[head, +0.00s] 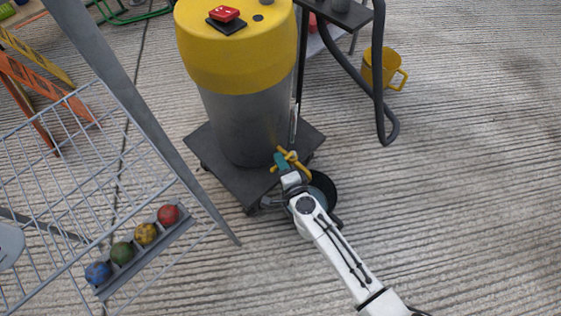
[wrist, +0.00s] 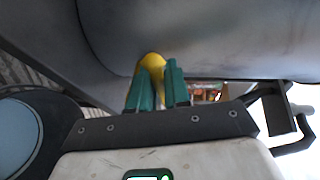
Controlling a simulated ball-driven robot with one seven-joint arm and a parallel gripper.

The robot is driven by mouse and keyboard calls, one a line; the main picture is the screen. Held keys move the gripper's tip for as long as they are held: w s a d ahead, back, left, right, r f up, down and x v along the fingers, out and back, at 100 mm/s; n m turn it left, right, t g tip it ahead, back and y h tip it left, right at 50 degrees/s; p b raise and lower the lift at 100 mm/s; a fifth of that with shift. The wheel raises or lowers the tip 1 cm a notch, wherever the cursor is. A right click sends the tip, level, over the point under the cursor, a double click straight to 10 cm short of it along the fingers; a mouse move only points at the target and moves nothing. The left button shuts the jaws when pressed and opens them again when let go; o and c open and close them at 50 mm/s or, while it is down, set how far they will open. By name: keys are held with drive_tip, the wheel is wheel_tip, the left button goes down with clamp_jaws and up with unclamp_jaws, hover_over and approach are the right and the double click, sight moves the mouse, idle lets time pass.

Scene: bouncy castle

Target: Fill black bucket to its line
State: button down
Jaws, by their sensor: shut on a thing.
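The black bucket (head: 329,190) stands on the floor at the foot of the tank, partly hidden behind my arm. In the wrist view the bucket (wrist: 62,112) is at the left edge, with a flat bluish surface inside that looks like water. I cannot make out a fill line. A yellow tap or lever (head: 292,157) sits low on the grey tank with a yellow top (head: 235,60). My gripper (wrist: 157,88) has its green fingers closed on the yellow tap (wrist: 151,60). In the head view my gripper (head: 283,163) is right beside the tank, above the bucket's left side.
The tank stands on a dark wheeled base (head: 228,180). A black hose (head: 383,100) hangs to its right, near a yellow mug (head: 385,68). A wire rack (head: 80,180) with several coloured balls fills the left. The floor to the right is clear.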

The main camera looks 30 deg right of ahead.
drive_tip(key=shift+f, duration=0.1)
drive_tip(key=shift+s+d+n+y+b, duration=0.15)
drive_tip(key=shift+s+n+y+b, duration=0.15)
drive_tip(key=shift+n+y+b, duration=0.6)
drive_tip(key=shift+s+d+n+y+b, duration=0.1)
drive_tip(key=shift+s+n+y+b, duration=0.35)
drive_tip(key=shift+y, duration=0.65)
drive_tip(key=shift+w, duration=0.15)
drive_tip(key=c, duration=1.2)
unclamp_jaws()
drive_tip(key=shift+o, duration=0.2)
drive_tip(key=v, duration=1)
drive_tip(key=shift+s+r, duration=0.25)
drive_tip(key=shift+s, duration=0.1)
drive_tip(key=shift+c, duration=0.2)
